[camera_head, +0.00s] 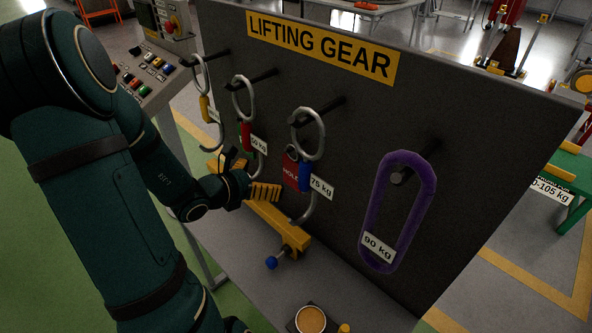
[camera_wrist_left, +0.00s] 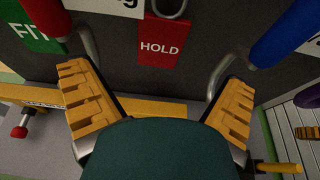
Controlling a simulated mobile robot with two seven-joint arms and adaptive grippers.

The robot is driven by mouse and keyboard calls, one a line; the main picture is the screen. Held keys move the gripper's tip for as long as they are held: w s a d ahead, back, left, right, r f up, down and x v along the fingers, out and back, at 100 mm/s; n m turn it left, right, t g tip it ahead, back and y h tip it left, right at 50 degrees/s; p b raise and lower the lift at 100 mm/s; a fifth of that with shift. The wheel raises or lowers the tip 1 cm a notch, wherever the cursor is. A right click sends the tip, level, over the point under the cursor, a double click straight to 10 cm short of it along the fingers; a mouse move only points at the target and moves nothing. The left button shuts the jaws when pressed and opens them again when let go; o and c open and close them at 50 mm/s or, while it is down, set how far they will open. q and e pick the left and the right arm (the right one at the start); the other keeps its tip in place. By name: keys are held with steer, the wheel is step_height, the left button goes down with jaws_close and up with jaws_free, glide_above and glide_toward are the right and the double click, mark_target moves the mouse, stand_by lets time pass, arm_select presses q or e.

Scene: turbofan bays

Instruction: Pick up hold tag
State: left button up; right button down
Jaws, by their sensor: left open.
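The hold tag (camera_head: 291,172) is a red plate with white HOLD lettering on the dark board, partly behind the blue-banded hook in the head view. In the left wrist view the hold tag (camera_wrist_left: 160,42) shows near the top centre, below a grey ring. My left gripper (camera_head: 264,191) is in front of the board, left of and a little below the tag in the head view. In the left wrist view its yellow-padded fingers (camera_wrist_left: 157,80) are spread wide and empty, with the tag beyond and between them. My right gripper is not in view.
A red-banded hook (camera_head: 246,135) and a blue-banded hook (camera_head: 306,175) hang close on either side of the tag. A purple sling (camera_head: 372,215) hangs to the right. A yellow beam (camera_head: 290,236) lies below. A green FIT tag (camera_wrist_left: 32,30) shows in the left wrist view.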

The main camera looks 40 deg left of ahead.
mark_target(291, 172)
arm_select(q)
steer(key=x, duration=0.5)
steer(key=shift+w+d+f, duration=0.1)
steer(key=shift+w+f, duration=0.05)
steer(key=shift+w, duration=0.1)
steer(key=x, duration=0.5)
steer(key=shift+f+b, duration=0.3)
steer(key=shift+b, duration=0.1)
steer(key=c, duration=1.1)
